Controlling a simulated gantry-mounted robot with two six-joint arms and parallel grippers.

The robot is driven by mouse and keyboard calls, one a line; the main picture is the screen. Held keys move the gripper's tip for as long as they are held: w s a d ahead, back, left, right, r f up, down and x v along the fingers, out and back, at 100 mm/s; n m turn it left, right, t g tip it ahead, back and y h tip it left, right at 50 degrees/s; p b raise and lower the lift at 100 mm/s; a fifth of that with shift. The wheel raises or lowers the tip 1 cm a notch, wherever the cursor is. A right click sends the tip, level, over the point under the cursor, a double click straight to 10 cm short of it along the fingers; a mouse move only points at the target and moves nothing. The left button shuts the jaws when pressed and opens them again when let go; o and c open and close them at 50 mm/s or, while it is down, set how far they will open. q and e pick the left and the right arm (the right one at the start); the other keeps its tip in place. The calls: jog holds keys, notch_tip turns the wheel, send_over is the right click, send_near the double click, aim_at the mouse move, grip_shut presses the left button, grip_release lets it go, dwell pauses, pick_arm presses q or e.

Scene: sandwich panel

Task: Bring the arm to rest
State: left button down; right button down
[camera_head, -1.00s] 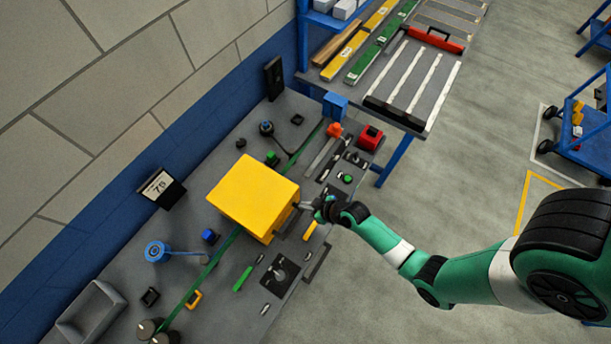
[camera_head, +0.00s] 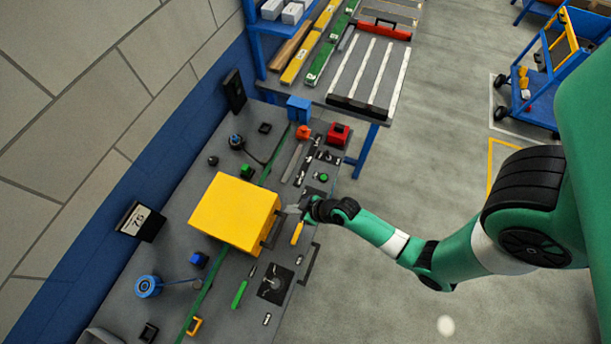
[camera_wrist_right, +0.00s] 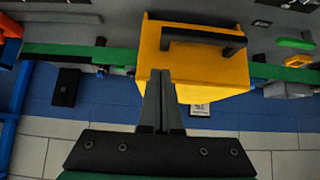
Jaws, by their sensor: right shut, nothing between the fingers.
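My right gripper (camera_head: 296,209) is at the right side of a yellow box (camera_head: 228,212) on the grey bench panel. In the right wrist view its two fingers (camera_wrist_right: 161,100) are together with nothing between them. The yellow box (camera_wrist_right: 205,75) fills the middle of that view, with a dark bar handle (camera_wrist_right: 203,39) across one face. The fingers overlap the box's lower left part in that picture; I cannot tell whether they touch it. My left gripper is not in view.
The panel holds several small knobs, a blue round dial (camera_head: 148,286), a green-handled tool (camera_head: 240,292) and a red block (camera_head: 338,134). A rack table (camera_head: 345,104) stands beyond it. A blue cart (camera_head: 545,95) is at the upper right. Open floor lies right of the bench.

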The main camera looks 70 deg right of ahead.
jog(key=v, duration=0.7)
jog(key=shift+s+p, duration=0.3)
jog(key=shift+s, duration=0.05)
jog(key=shift+a+r, duration=0.1)
jog(key=shift+r, duration=0.1)
jog(key=w+a+r+n+t+y+p, duration=0.15)
jog(key=w+r+n+t, duration=0.3)
jog(key=w+r, duration=1.4)
jog(key=w+a+r+n+t+p, duration=0.1)
jog(key=w+a+r+t, duration=0.15)
jog(key=r, duration=0.85)
jog(key=w+a+r+t, duration=0.2)
jog(key=w+r+t, duration=0.1)
jog(key=r, duration=0.8)
jog(key=s+a+r+n+t+y+p, duration=0.1)
jog(key=a+r+t, duration=0.1)
jog(key=r, duration=0.9)
jog(key=s+a+r+t+y, duration=0.1)
jog(key=a+r+t+y, duration=0.15)
jog(key=r, duration=0.75)
jog(key=s+r+m+t+h, duration=0.1)
jog(key=s+r+m+t, duration=0.1)
jog(key=s+r, duration=0.2)
jog(key=s+r+m+t+h, duration=0.1)
jog(key=s+r, duration=0.4)
jog(key=r, duration=0.5)
jog(key=shift+s+m+t, duration=0.25)
jog(key=shift+m+t, duration=0.3)
jog(key=shift+m, duration=0.2)
